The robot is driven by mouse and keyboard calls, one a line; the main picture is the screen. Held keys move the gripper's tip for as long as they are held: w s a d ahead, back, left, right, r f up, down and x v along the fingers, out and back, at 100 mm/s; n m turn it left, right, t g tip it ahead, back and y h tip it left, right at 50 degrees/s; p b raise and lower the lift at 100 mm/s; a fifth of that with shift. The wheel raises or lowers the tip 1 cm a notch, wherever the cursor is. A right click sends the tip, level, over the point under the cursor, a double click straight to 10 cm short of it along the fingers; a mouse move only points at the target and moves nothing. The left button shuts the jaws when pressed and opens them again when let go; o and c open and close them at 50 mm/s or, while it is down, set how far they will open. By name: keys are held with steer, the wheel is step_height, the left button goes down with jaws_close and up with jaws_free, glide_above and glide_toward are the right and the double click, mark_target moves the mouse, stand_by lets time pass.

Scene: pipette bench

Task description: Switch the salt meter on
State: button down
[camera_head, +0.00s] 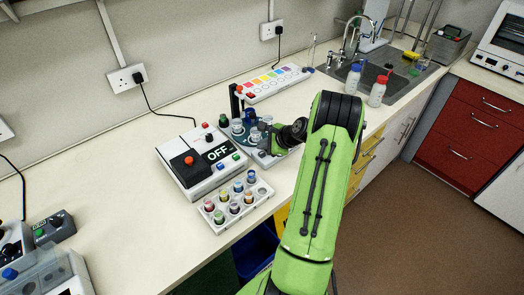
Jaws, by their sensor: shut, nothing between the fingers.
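A white box instrument (180,178), which I take to be the salt meter, stands on the bench left of my gripper. Its black display (217,152) reads OFF. A large red button on a black base (189,161) sits at its left, with small blue and green buttons near the front right and a small red-topped part at the back. No name on it is readable. My gripper (273,142) is shut and empty, right of the display, beside a group of bottles and a grey stand. Its fingertips are small and partly hidden.
A white rack of coloured vials (238,205) stands in front of the instrument. Several bottles (250,118) stand close to my gripper. A colour-chart strip (272,82) lies behind. Other devices (45,270) are at the lower left. Bare bench (115,190) lies left of the instrument.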

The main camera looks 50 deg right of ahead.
mark_target(264, 154)
step_height(264, 154, up, 6)
steer(key=p, duration=0.4)
steer(key=shift+p, duration=0.3)
stand_by(0.3)
